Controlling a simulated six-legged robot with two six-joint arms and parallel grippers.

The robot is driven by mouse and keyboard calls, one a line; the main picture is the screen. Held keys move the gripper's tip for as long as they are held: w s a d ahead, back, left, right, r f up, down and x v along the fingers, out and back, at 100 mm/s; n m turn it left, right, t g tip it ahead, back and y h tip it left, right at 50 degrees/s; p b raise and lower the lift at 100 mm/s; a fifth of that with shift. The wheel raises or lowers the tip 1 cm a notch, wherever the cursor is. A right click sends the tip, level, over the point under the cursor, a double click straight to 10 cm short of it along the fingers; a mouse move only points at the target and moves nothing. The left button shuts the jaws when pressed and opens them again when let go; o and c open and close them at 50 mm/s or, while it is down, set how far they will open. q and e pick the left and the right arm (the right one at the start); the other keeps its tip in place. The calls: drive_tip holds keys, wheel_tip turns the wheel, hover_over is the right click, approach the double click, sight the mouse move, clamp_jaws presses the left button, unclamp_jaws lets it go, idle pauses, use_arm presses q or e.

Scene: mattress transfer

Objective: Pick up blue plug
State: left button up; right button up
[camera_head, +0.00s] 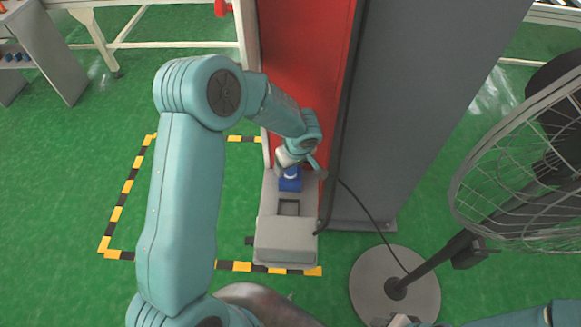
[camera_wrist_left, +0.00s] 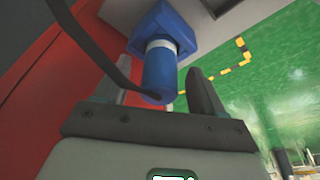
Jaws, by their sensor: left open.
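The blue plug (camera_head: 290,181) stands on the grey base unit at the foot of the red panel. In the left wrist view the plug (camera_wrist_left: 158,75) has a square blue block, a white band and a round blue end. My left gripper (camera_head: 299,171) is open at the plug. In the left wrist view its dark fingers stand on either side of the plug's round end, with no clear grip on it. My right arm (camera_head: 525,316) shows only at the bottom right edge; its gripper is mostly cut off.
The grey base unit (camera_head: 287,240) has a rectangular opening in front of the plug. A red panel (camera_head: 300,60) and grey cabinet (camera_head: 420,90) rise behind. A fan (camera_head: 525,165) stands at right on a round base (camera_head: 420,285).

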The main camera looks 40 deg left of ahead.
use_arm(q)
drive_tip(key=shift+w+a+f, duration=0.1)
drive_tip(key=shift+a+f, duration=0.05)
drive_tip(key=shift+f, duration=0.5)
drive_tip(key=c, duration=1.1)
drive_tip(key=shift+r, duration=0.1)
drive_tip(key=shift+c, duration=0.2)
